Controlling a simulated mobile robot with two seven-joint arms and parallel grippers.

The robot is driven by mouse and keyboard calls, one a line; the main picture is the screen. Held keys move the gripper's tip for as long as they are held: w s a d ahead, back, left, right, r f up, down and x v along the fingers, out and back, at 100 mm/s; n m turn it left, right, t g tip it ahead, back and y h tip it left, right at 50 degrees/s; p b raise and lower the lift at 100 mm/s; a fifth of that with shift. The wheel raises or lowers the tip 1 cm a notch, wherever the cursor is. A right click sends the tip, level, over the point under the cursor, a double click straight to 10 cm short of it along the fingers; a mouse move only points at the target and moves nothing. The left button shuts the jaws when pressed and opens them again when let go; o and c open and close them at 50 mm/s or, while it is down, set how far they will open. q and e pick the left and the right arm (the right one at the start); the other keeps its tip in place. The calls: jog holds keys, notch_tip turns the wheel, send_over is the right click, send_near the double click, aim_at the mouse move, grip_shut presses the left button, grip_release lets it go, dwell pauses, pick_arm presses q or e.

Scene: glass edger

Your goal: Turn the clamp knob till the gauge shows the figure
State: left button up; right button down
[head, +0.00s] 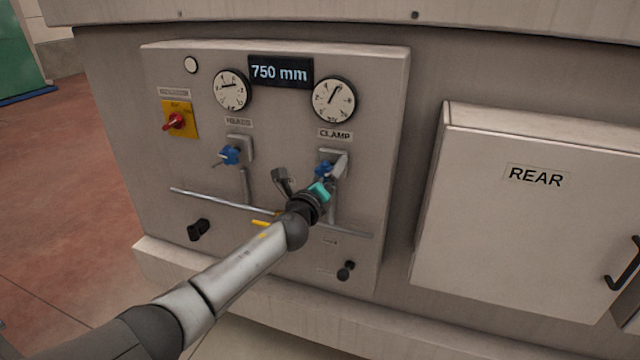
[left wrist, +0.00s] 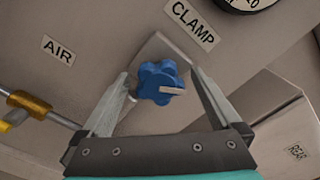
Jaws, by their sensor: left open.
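The blue lobed clamp knob (head: 324,170) sits on a grey block under the CLAMP label. In the left wrist view the knob (left wrist: 160,82) shows a pale pointer on its face. My left gripper (left wrist: 161,76) is open, with one finger on each side of the knob; I cannot tell whether either touches it. In the head view the gripper (head: 322,184) partly hides the knob. The round white clamp gauge (head: 334,99) is above the label, its needle pointing up and slightly right. Its figures are too small to read. My right gripper is not in view.
A second blue knob (head: 229,155) and gauge (head: 231,90) are to the left. A display (head: 280,72) reads 750 mm. A red and yellow switch (head: 178,120), a pipe (head: 220,203) and black handles are nearby. A REAR box (head: 530,210) protrudes at right.

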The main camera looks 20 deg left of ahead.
pick_arm(q)
jog(key=shift+s, duration=0.65)
jog(key=s, duration=1.3)
jog(key=shift+s+a, duration=0.25)
jog(key=shift+s, duration=0.15)
jog(key=s+a+f+n+g+y+b, duration=0.1)
jog(key=a+f+n+g+b, duration=0.15)
jog(key=f, duration=0.95)
jog(key=s+a+f+n+g+y+b, duration=0.1)
jog(key=a+f+n+g+b, duration=0.2)
jog(key=f, duration=0.8)
jog(key=s+f+n+g+b, duration=0.25)
jog(key=s+f, duration=0.25)
jog(key=f, duration=0.7)
jog(key=s+f+n+g+b, duration=0.1)
jog(key=s+f+n+b, duration=0.3)
jog(key=f, duration=0.7)
jog(key=s+d+f+n+g+b, duration=0.2)
jog(key=s+f+n+b, duration=0.1)
jog(key=s+f, duration=0.6)
jog(key=s+d+f+n+g+h+b, duration=0.1)
jog(key=s+f+n, duration=0.4)
jog(key=s+f, duration=0.5)
jog(key=s+d+f+n+g+b, duration=0.3)
jog(key=s+f, duration=0.6)
jog(key=s, duration=0.9)
jog(key=shift+s+d+f+n+g+b, duration=0.2)
jog(key=shift+s+f+n+g+b, duration=0.1)
jog(key=shift+n+g+b, duration=0.7)
